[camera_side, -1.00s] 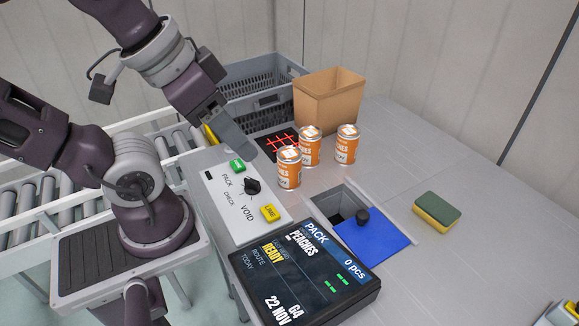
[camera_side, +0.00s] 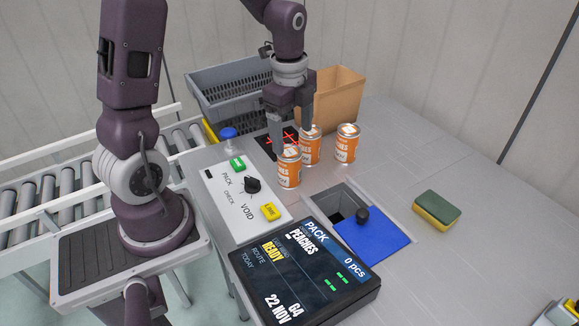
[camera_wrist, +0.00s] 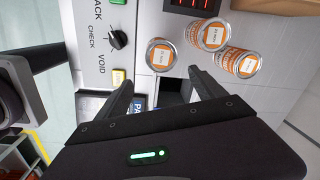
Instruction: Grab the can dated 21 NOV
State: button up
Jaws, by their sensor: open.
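Three orange cans with white lid labels stand upright on the grey worktop: a front can (camera_side: 289,172), a middle can (camera_side: 312,152) and a right can (camera_side: 347,148). The dates on their lids are too small to read. In the wrist view the cans (camera_wrist: 160,57) (camera_wrist: 207,35) (camera_wrist: 238,62) lie at the top centre and right, beyond my fingertips. My gripper (camera_side: 293,138) points down, open and empty; in the side view its fingers overlap the tops of the front and middle cans. The wrist view shows the fingers (camera_wrist: 163,88) spread with nothing between them.
A panel (camera_side: 232,207) with green and yellow buttons and a dial is left of the cans. A screen (camera_side: 305,275) reads "TODAY 22 NOV". A chute opening with a blue plate (camera_side: 371,241), sponge (camera_side: 437,210), cardboard box (camera_side: 340,90), grey crate (camera_side: 215,95) and blue-topped button (camera_side: 229,134) surround.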

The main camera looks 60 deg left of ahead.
aim_at(290, 150)
jog(key=a+f+m, duration=0.1)
jog(key=f, duration=0.1)
jog(key=a+f+m, duration=0.1)
jog(key=f, duration=0.1)
jog(key=w+f, duration=0.1)
jog(key=f, duration=0.1)
jog(key=shift+a+m+g, duration=0.4)
jog(key=f, duration=0.6)
jog(key=shift+s+d+f, duration=0.2)
jog(key=shift+d+f, duration=0.05)
jog(key=shift+c, duration=0.5)
